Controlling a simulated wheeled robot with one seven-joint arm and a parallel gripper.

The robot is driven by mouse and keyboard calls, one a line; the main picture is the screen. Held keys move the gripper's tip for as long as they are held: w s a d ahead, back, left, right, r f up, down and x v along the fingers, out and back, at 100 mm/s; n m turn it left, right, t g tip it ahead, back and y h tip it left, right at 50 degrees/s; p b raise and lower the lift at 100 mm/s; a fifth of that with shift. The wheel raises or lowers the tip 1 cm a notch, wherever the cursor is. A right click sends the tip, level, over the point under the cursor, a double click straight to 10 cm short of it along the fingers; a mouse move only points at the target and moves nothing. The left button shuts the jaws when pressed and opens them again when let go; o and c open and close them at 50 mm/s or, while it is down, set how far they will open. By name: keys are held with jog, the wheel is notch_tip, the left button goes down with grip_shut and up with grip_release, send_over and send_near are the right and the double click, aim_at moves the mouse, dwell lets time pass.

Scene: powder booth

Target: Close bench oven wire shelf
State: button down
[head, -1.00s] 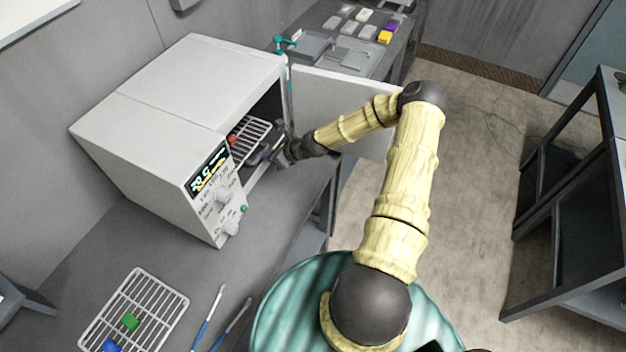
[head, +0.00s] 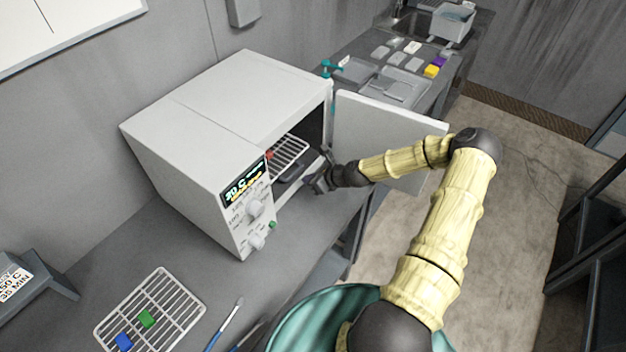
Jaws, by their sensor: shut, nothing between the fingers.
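The bench oven (head: 205,115) is a white box on the grey bench, with its door (head: 385,135) swung wide open to the right. The wire shelf (head: 289,152) shows inside the opening, and its front part is in view. A small red piece (head: 269,155) lies at its left side. My gripper (head: 314,186) is at the oven mouth, in front of and slightly below the shelf's front edge. It is shut and empty. Whether it touches the shelf I cannot tell. The back of the shelf is hidden by the oven wall.
A wire rack (head: 165,310) with a green and a blue piece lies on the bench at lower left, beside a blue-handled brush (head: 222,328). Trays and small blocks (head: 395,88) stand behind the door. A dark rack (head: 595,250) stands at right.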

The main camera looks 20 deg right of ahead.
jog(key=b+v, duration=0.3)
jog(key=v, duration=0.8)
jog(key=shift+s+d+f, duration=0.15)
jog(key=shift+s+f, duration=0.2)
jog(key=shift+s, duration=0.05)
jog(key=s+a+n+g+h, duration=0.2)
jog(key=s+a+n+g, duration=0.4)
jog(key=n, duration=0.6)
jog(key=s+a+r+n+h+b, duration=0.1)
jog(key=s+a+r+n+h, duration=0.3)
jog(key=s+r+n, duration=0.9)
jog(key=r+n, duration=0.1)
jog(key=n, duration=0.2)
jog(key=shift+a+t, duration=0.3)
jog(key=shift+a, duration=0.1)
